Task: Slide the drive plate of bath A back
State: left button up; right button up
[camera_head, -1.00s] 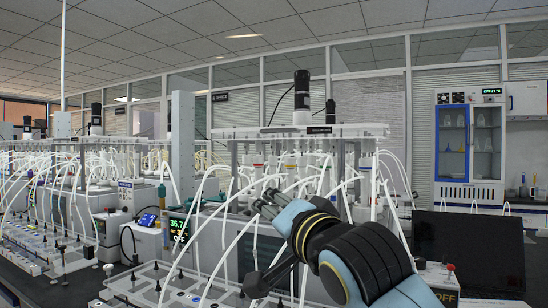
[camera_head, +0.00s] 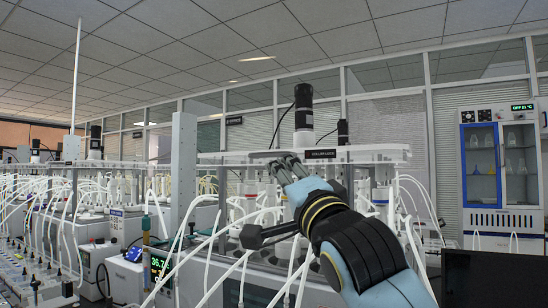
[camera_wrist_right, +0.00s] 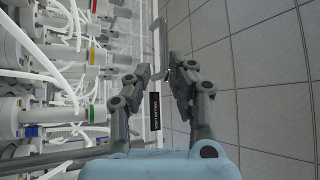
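The drive plate of bath A (camera_head: 375,150) is a long white plate on top of the bath frame, with a black motor (camera_head: 304,112) standing above it. It carries a dark label (camera_head: 320,154) on its front edge, also seen in the right wrist view (camera_wrist_right: 154,111). My right gripper (camera_head: 285,167) is at the plate's front edge, left of the label. In the right wrist view my right gripper (camera_wrist_right: 156,70) has its fingers apart, one on each side of the plate's edge line. I cannot tell whether they touch it. My left gripper is out of view.
White tubes (camera_head: 240,255) hang in front of the bath and around my right arm. A box with a lit display (camera_head: 159,268) stands lower left. A grey column (camera_head: 184,165) rises left of the plate. A glass-door cabinet (camera_head: 499,165) stands at the right.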

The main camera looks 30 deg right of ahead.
aim_at(265, 157)
jog(key=p+x, duration=0.2)
jog(key=x, duration=0.7)
jog(key=shift+a+r+p, duration=0.15)
jog(key=shift+r+p, duration=0.05)
jog(key=shift+p, duration=0.15)
jog(key=shift+w+r, duration=0.2)
jog(key=shift+w, duration=0.2)
jog(key=c, duration=0.4)
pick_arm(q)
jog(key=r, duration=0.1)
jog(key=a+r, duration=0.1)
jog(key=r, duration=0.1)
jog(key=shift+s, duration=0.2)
pick_arm(e)
jog(key=shift+f, duration=0.1)
grip_shut()
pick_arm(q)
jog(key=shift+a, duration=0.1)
